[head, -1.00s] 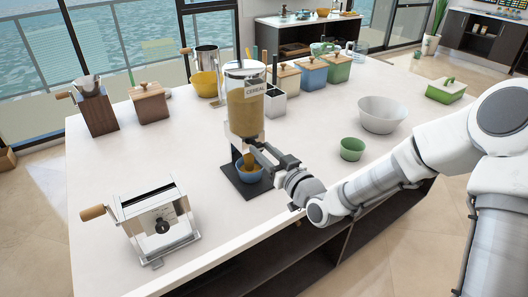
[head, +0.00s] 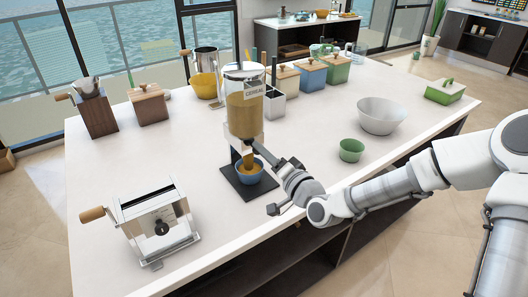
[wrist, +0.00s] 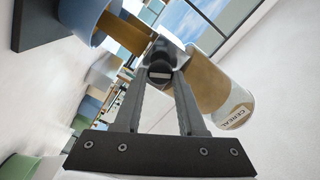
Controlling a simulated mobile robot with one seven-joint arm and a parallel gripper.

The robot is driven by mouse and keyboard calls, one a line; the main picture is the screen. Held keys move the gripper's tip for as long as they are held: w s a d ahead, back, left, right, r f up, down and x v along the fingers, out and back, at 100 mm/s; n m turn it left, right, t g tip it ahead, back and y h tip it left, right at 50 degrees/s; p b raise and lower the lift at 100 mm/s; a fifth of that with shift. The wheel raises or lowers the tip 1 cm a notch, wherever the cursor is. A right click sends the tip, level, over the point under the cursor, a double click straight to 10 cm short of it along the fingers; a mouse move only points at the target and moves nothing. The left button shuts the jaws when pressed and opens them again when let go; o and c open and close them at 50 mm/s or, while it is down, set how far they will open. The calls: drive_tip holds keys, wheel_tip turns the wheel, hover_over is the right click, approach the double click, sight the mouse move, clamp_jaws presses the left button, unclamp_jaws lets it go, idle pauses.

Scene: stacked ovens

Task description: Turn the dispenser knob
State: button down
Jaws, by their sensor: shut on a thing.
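The cereal dispenser (head: 245,108), a clear cylinder part-filled with brown cereal, stands upright on a dark base. It also shows tilted in the wrist view (wrist: 208,82). Its knob (wrist: 160,73), dark with a pale slot, sits between my fingertips in the wrist view; my gripper largely hides it in the head view. My gripper (head: 257,148) is shut on the knob, reaching in from the right. A brown cereal stream (head: 247,158) runs from the spout into a blue bowl (head: 240,178) on the base. The bowl also shows in the wrist view (wrist: 82,14).
A metal machine with a wooden handle (head: 158,222) stands front left. A green bowl (head: 351,150) and a white bowl (head: 382,115) are to the right. Several canisters and a yellow pot (head: 206,85) stand behind.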

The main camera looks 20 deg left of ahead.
drive_tip(key=m, duration=0.5)
drive_tip(key=shift+f+m+p, duration=0.1)
drive_tip(key=shift+m+p, duration=0.2)
drive_tip(key=shift+m, duration=0.1)
idle(0.4)
drive_tip(key=c, duration=0.5)
unclamp_jaws()
drive_tip(key=shift+d, duration=0.1)
drive_tip(key=p+v, duration=0.9)
drive_tip(key=v, duration=0.8)
drive_tip(key=shift+s, duration=0.25)
